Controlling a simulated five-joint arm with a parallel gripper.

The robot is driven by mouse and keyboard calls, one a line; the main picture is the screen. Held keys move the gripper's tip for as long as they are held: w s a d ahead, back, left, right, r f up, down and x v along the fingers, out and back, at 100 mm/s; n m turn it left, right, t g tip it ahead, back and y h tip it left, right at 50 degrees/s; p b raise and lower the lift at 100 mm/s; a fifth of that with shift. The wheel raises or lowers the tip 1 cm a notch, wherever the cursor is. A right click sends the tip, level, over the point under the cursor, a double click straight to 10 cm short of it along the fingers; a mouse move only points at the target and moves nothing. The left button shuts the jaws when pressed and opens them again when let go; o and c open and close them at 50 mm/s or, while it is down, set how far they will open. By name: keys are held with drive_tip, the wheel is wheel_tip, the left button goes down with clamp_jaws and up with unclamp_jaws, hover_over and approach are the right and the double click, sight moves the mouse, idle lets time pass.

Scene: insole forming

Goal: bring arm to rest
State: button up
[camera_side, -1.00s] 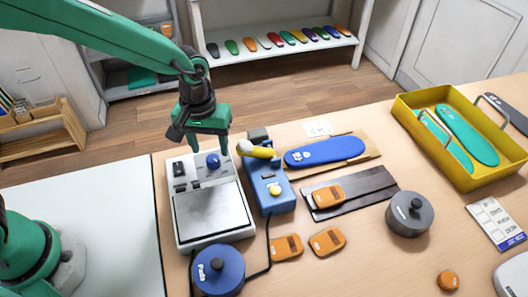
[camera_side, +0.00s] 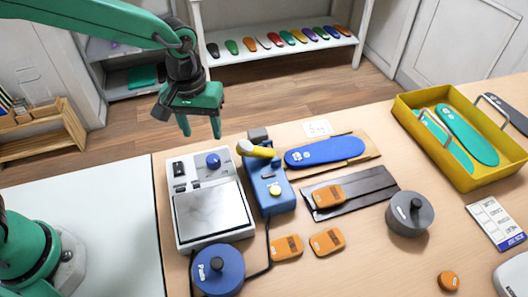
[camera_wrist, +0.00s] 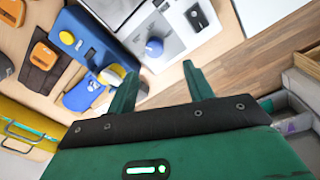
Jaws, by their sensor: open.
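My gripper (camera_side: 199,126) is open and empty in the side view. It hangs in the air above and behind the white heating device (camera_side: 212,215) with its metal plate and blue knob. In the wrist view my gripper's two green fingers (camera_wrist: 158,88) stand apart with nothing between them. The white device (camera_wrist: 172,28) lies beyond the fingertips there, and the fingers touch nothing that I can see.
A blue press (camera_side: 268,185) with a yellow handle stands beside the device. A blue insole (camera_side: 325,151) lies on cardboard. A yellow tray (camera_side: 417,132) holds teal insoles. A grey weight (camera_side: 409,215), a blue weight (camera_side: 218,270) and orange pads (camera_side: 327,241) sit on the table.

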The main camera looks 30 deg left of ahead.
drive_tip(key=s+a+r+m+t, duration=0.1)
drive_tip(key=s+a+r+t, duration=0.1)
drive_tip(key=s+a+r, duration=0.3)
drive_tip(key=s+a+r+m+t, duration=0.2)
drive_tip(key=s+a+r, duration=0.4)
drive_tip(key=s+a, duration=0.4)
drive_tip(key=shift+s+a+m+t, duration=0.15)
drive_tip(key=shift+a+m+t, duration=0.25)
drive_tip(key=shift+a, duration=0.6)
